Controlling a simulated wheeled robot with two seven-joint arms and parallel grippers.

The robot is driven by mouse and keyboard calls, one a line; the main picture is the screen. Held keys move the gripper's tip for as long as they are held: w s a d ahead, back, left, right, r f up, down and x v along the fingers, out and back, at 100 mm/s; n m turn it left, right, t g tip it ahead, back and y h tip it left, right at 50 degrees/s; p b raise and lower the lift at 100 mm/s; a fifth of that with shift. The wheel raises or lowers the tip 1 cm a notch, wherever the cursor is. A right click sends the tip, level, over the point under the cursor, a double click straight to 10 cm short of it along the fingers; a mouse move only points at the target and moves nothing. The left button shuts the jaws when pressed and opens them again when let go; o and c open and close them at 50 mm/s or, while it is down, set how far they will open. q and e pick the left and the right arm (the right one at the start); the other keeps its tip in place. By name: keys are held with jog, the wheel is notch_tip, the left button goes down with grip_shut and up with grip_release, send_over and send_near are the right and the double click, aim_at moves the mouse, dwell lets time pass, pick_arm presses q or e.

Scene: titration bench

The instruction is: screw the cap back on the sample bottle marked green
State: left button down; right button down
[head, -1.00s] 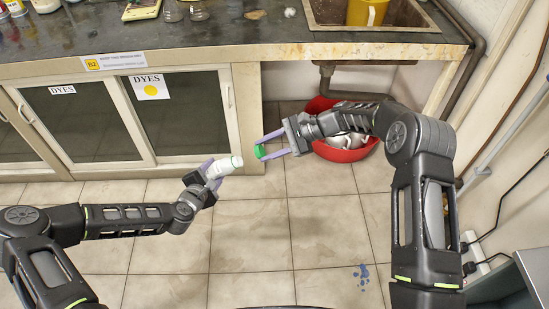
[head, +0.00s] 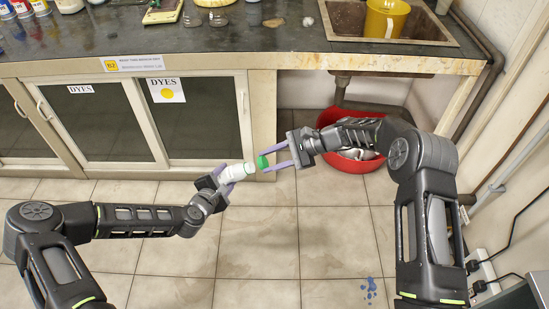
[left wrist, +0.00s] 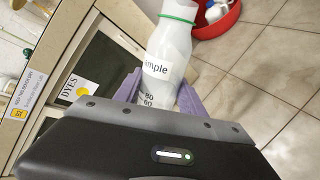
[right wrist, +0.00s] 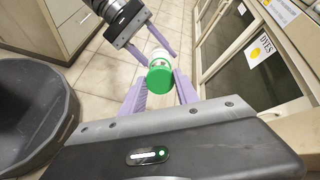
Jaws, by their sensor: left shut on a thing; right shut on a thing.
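My left gripper (head: 229,178) is shut on the white sample bottle (head: 237,172), which is tilted with its neck towards the right. In the left wrist view the bottle (left wrist: 167,50) shows a label ending in "mple", graduation marks and a green ring at the neck. My right gripper (head: 271,162) is shut on the green cap (head: 262,162), held just right of the bottle's mouth. In the right wrist view the cap (right wrist: 160,78) covers most of the bottle end behind it, so I cannot tell whether they touch. The left wrist view does not show the cap.
Both grippers are in free air before the dark bench top (head: 240,42) and the cabinets marked DYES (head: 165,91). A red basin (head: 350,157) stands under the bench behind my right gripper. A yellow jug (head: 385,18) is in the sink.

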jog(key=shift+x, duration=2)
dwell(3.2)
jog(key=c, duration=0.8)
grip_release()
jog(key=shift+c, duration=0.2)
grip_shut()
jog(key=m, duration=1.1)
jog(key=shift+s+m, duration=0.1)
jog(key=shift+m, duration=0.3)
jog(key=m, duration=0.5)
jog(key=shift+a+m, duration=0.1)
jog(key=shift+m, duration=0.2)
jog(key=shift+c, duration=1)
grip_release()
